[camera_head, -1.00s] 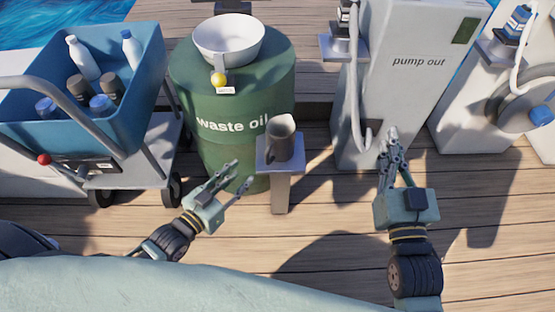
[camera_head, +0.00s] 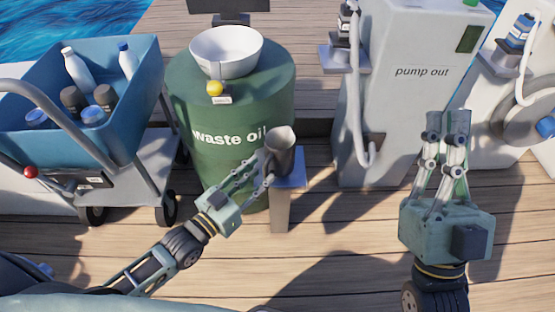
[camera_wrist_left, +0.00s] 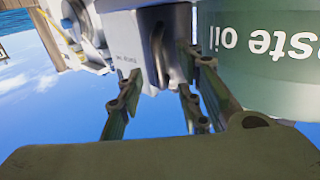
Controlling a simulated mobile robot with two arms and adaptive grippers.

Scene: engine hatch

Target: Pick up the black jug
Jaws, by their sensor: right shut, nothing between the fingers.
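The black jug (camera_head: 281,152) looks dark grey and stands upright on a small pedestal (camera_head: 293,181) in front of the green drum. My left gripper (camera_head: 263,170) is at the jug's left side, its fingers spread and their tips up against the jug. I cannot tell whether they touch it. In the left wrist view a grey shape, likely the jug (camera_wrist_left: 172,45), lies between the spread fingers (camera_wrist_left: 160,85). My right gripper (camera_head: 448,122) is shut and empty, raised at the right, well away from the jug.
A green waste oil drum (camera_head: 225,110) with a white bowl (camera_head: 226,65) stands just behind the jug. A blue cart (camera_head: 130,110) with bottles is at the left. The pump out cabinet (camera_head: 410,110) is at the right. Open deck lies in front.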

